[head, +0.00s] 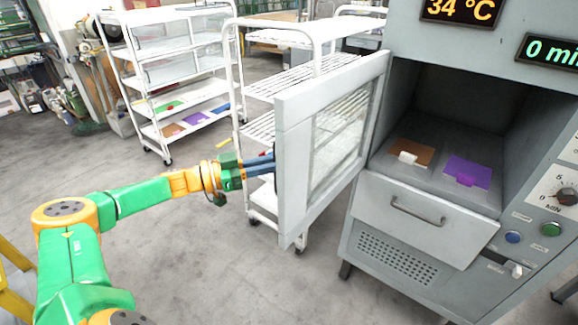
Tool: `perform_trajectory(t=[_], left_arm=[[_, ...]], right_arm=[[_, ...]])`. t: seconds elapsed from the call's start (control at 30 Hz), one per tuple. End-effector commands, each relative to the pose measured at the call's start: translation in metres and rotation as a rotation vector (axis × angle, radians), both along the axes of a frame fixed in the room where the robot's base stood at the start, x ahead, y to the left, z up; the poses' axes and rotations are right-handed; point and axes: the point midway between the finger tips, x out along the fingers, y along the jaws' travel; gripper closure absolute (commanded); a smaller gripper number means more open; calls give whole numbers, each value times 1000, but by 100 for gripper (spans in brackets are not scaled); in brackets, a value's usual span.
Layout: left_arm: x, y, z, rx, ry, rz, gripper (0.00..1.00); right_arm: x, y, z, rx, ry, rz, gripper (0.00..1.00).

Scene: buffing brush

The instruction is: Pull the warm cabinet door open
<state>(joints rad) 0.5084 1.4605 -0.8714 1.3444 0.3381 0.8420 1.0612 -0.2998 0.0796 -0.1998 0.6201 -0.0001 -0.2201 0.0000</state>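The warm cabinet (420,240) stands at the right, grey, with its upper chamber exposed. Its door (293,180), a pale frame with a glass pane, stands swung wide open to the left of the chamber. My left gripper (268,163) is at the outer face of the door, near its left edge. Its fingertips are partly hidden at the door, so I cannot tell whether they are shut on a handle. My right gripper is out of view.
Inside the chamber lie a brown mat (412,152) and a purple mat (468,172). A white wire cart (262,100) stands just behind the door. Another shelf cart (165,75) stands farther back. Grey floor at the lower middle is clear.

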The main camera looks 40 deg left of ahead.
Motion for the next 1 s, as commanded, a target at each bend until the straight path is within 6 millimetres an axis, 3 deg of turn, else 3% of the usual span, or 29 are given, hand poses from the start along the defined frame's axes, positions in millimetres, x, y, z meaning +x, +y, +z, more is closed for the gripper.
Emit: perform_trajectory(t=[0.53,0.57,0.67,1.0], left_arm=[[-1,8,2,-4,-4,-12,100],[-1,8,2,-3,-5,-12,80],[-1,8,2,-3,-4,-12,53],[-8,13,-4,2,1,-10,53]], right_arm=[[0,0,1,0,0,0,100],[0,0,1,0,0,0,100],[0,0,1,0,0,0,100],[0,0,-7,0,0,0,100]])
